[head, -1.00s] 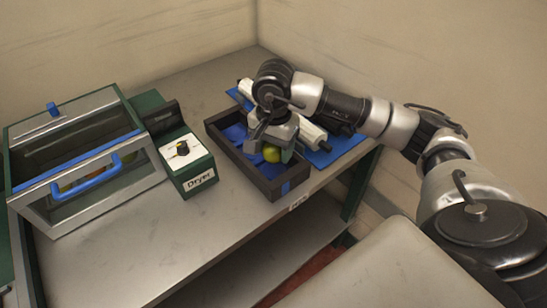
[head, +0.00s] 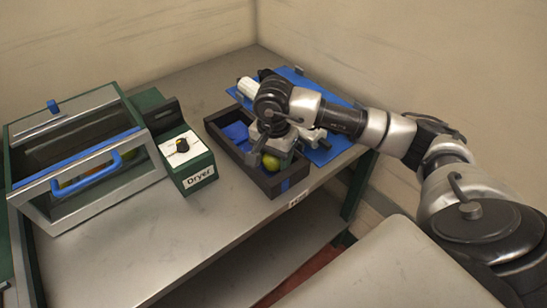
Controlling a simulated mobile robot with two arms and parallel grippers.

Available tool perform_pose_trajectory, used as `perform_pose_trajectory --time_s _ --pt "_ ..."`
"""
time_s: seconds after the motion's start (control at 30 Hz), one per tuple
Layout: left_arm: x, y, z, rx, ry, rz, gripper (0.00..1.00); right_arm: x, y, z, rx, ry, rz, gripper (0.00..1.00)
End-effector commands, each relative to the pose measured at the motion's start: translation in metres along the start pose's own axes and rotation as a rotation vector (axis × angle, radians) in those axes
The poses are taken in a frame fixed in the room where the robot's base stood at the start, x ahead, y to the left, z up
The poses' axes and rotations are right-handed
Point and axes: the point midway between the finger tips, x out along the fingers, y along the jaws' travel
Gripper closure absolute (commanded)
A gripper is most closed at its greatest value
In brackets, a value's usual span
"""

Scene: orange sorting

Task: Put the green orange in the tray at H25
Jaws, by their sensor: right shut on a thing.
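The green orange (head: 271,162) is a yellow-green ball at the right end of a dark tray with a blue lining (head: 222,149). My right gripper (head: 264,154) reaches down into the tray from above and is shut on the green orange. The jaws partly hide the fruit, and I cannot tell whether it touches the tray floor. A small label on the table edge below the tray is too small to read. My left gripper is not in view.
A dryer box with a blue handle (head: 88,172) stands at the left with fruit inside. Its control block (head: 187,162) with a knob is left of the tray. A blue mat (head: 318,152) with white objects lies behind the tray. The front table area is clear.

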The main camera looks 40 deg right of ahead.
Motion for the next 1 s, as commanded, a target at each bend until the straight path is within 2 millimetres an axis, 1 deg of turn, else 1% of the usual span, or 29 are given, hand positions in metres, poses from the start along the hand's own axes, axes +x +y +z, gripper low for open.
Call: perform_pose_trajectory --time_s 0.03,0.17,0.2,0.23,0.73,0.83,0.9,0.97,1.0 --pt "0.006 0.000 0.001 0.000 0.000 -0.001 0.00 0.017 0.004 0.005 -0.004 -0.011 0.023 0.67" --pt "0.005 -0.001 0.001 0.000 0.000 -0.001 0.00 0.016 0.004 0.005 -0.004 -0.012 0.022 0.67" --pt "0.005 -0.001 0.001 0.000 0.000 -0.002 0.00 0.017 0.004 0.005 -0.004 -0.012 0.022 0.36" --pt "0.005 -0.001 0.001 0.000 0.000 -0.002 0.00 0.017 0.003 0.005 -0.004 -0.012 0.022 0.31" --pt "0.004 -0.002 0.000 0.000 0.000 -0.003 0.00 0.016 0.003 0.005 -0.003 -0.013 0.023 0.31" --pt "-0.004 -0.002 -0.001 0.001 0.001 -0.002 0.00 0.008 0.003 0.005 -0.003 -0.013 0.023 0.31" --pt "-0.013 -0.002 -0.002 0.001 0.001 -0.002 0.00 0.000 0.003 0.005 -0.003 -0.014 0.024 0.31" --pt "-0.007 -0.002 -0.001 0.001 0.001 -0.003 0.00 -0.007 0.002 0.004 -0.004 -0.011 0.018 0.31" --pt "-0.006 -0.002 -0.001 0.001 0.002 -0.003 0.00 -0.017 0.002 0.004 -0.005 -0.009 0.017 0.31"
